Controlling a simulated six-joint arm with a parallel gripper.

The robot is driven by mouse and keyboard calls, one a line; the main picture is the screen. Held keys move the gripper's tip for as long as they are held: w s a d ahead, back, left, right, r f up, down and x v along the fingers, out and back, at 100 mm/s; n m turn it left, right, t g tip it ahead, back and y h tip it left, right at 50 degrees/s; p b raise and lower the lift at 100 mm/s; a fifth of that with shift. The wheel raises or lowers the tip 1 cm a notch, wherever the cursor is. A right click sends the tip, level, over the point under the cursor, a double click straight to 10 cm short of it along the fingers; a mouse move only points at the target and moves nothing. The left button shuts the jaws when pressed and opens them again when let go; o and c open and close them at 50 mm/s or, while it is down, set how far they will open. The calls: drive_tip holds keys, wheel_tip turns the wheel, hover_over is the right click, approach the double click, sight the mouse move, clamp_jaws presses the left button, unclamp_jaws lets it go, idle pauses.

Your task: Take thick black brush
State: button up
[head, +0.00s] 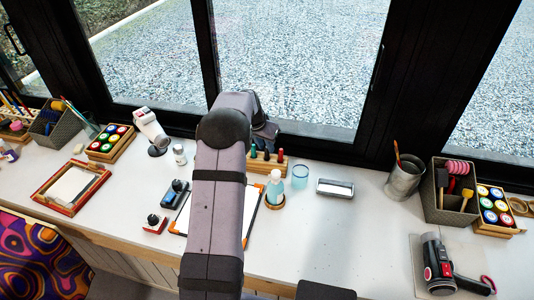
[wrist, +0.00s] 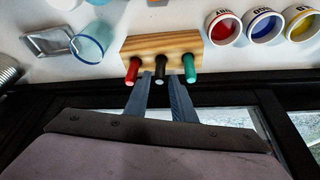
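A wooden holder (wrist: 205,47) carries three upright thick handles: red (wrist: 132,72), black (wrist: 160,72) and green (wrist: 189,70). The black one, in the middle, is the thick black brush as far as I can tell; its bristles are not visible. In the head view the holder (head: 262,166) stands by the window, with the black brush (head: 266,154) between the others. My gripper (wrist: 160,77) is open in the wrist view. Its fingertips lie on either side of the black handle's end, and contact cannot be told. In the head view my arm hides part of the holder.
Red, blue and yellow paint jars (wrist: 266,27) stand beside the holder in the wrist view. A blue glass (head: 300,176) and a bottle (head: 275,185) stand close by. The dark window frame (wrist: 75,98) is near my gripper. A metal can (head: 404,180) stands farther right.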

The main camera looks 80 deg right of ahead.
drive_tip(key=shift+p+x, duration=0.55)
drive_tip(key=shift+x, duration=1)
clamp_jaws()
drive_tip(key=shift+r, duration=0.1)
wheel_tip(320, 180, up, 10)
drive_tip(key=b, duration=0.3)
drive_tip(key=shift+b, duration=0.3)
